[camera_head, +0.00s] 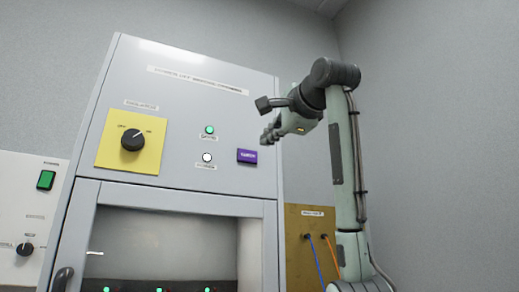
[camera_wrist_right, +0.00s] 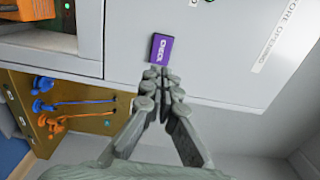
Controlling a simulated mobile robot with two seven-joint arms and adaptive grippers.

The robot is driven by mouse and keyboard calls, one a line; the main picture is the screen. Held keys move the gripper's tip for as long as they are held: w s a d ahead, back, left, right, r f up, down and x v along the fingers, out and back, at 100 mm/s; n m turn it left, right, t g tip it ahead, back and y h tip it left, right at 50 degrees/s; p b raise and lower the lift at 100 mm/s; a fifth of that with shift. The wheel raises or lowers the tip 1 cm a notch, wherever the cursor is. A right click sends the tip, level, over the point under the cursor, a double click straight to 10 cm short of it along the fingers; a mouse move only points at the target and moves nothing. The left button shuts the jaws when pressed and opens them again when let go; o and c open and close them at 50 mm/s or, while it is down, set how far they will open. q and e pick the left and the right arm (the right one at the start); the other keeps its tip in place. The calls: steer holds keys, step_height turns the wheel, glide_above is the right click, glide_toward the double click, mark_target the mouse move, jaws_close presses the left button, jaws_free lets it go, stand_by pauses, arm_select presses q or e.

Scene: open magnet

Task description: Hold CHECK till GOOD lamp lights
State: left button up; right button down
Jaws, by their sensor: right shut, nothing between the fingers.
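The purple CHECK button (camera_head: 247,156) is on the upper front of a grey cabinet (camera_head: 190,85). It also shows in the right wrist view (camera_wrist_right: 161,49), its lettering turned sideways. My right gripper (camera_head: 267,136) is shut and empty, up and right of the button in the head view, seemingly apart from it. In the wrist view its closed fingertips (camera_wrist_right: 159,75) point at the button's near edge. Left of the button, an upper lamp (camera_head: 209,129) is green and a lower lamp (camera_head: 207,157) is white. Their labels are too small to read. My left gripper is out of view.
A black knob (camera_head: 132,139) sits on a yellow plate (camera_head: 108,151) to the left. A white panel at far left has a green switch (camera_head: 46,180). A brown panel (camera_head: 296,258) with orange and blue cables is below my right arm. The cabinet's lower part has a window (camera_head: 165,245).

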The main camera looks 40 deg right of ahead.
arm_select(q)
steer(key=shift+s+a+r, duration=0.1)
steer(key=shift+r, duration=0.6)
arm_select(e)
steer(key=shift+v, duration=1.55)
steer(key=shift+a+r, duration=0.1)
steer(key=shift+r, duration=0.05)
